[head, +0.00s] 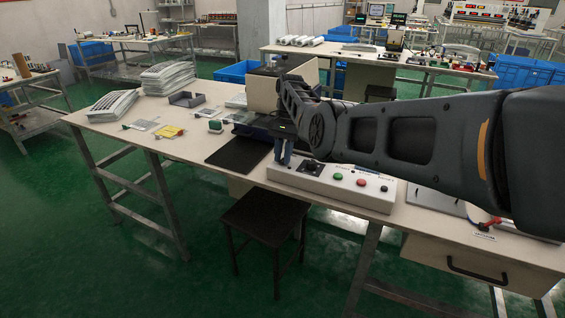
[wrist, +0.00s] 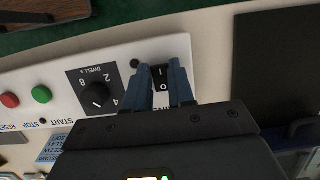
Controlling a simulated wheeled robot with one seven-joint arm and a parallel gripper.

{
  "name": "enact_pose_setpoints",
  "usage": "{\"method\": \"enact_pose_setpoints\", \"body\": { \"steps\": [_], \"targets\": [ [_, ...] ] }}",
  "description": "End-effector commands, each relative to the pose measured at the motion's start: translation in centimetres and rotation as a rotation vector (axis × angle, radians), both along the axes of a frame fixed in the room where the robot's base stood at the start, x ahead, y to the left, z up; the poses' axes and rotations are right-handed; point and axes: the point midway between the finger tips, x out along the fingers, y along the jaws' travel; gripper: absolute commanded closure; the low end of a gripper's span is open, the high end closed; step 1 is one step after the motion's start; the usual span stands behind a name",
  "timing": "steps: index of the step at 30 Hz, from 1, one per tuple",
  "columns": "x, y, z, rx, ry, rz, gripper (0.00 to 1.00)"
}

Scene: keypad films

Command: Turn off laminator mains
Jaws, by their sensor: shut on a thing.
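The white control box (head: 330,187) lies along the front of the workbench. In the wrist view its panel (wrist: 62,78) shows a black rocker switch (wrist: 161,75) marked I and O, which I take as the mains switch. The label under it is mostly covered by my gripper. My gripper (head: 283,152) points down at the left end of the box. The head view hides the switch behind the fingers. Which side of the rocker is pressed I cannot tell.
Beside the switch are a dwell dial (wrist: 96,94), a green start button (wrist: 42,94) and a red stop button (wrist: 9,100). A black mat (head: 238,151) lies left of the box. A dark stool (head: 262,218) stands in front of the bench.

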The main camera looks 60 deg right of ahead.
Motion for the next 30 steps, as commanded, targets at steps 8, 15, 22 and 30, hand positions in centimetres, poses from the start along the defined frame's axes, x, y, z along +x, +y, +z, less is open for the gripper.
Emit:
{"method": "enact_pose_setpoints", "body": {
  "steps": [8, 15, 22, 30],
  "targets": [
    [0.0, 0.0, 0.0, 0.01, 0.001, 0.001, 1.0],
    [0.0, 0.0, 0.0, 0.009, 0.0, 0.001, 0.63],
    [0.0, 0.0, 0.0, 0.009, 0.0, 0.001, 0.51],
    [0.1, -0.3, 1.1, 0.006, -0.003, 0.0, 0.51]
  ]
}}
